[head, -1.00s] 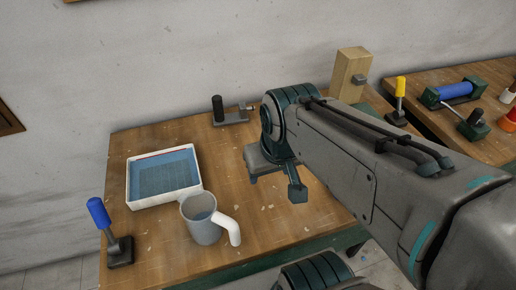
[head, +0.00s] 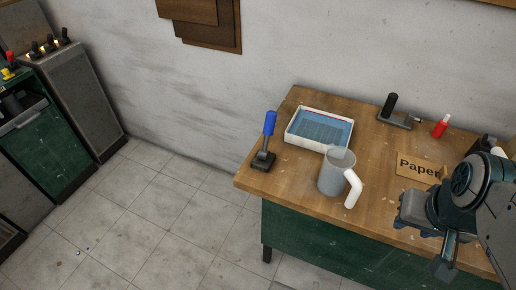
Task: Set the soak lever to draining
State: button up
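A lever with a blue handle (head: 269,123) stands on a small black base (head: 263,160) at the left end of the wooden workbench (head: 288,190). Its handle is almost upright, leaning slightly to the right in the head view. No draining mark can be read beside it. A white tray (head: 292,139) holding blue liquid and a mesh sits right behind the lever. My gripper (head: 446,266) is at the lower right, over the bench's front side, well to the right of the lever and apart from it. Its fingers are small and partly hidden, so their opening is unclear.
A grey jug (head: 333,178) with a white handle stands in front of the tray. A "Paper" sign (head: 420,168), a black-handled device (head: 391,105) and a red bottle (head: 440,127) are further right. Open floor (head: 165,215) lies left of the bench; grey and green cabinets stand beyond.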

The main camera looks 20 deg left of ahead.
aim_at(263, 154)
jog(key=z, duration=0.05)
jog(key=k, duration=0.65)
jog(key=u, duration=0.9)
jog(key=i, duration=1)
jog(key=z, duration=1.1)
jog(key=k, duration=0.85)
jog(key=u, duration=0.85)
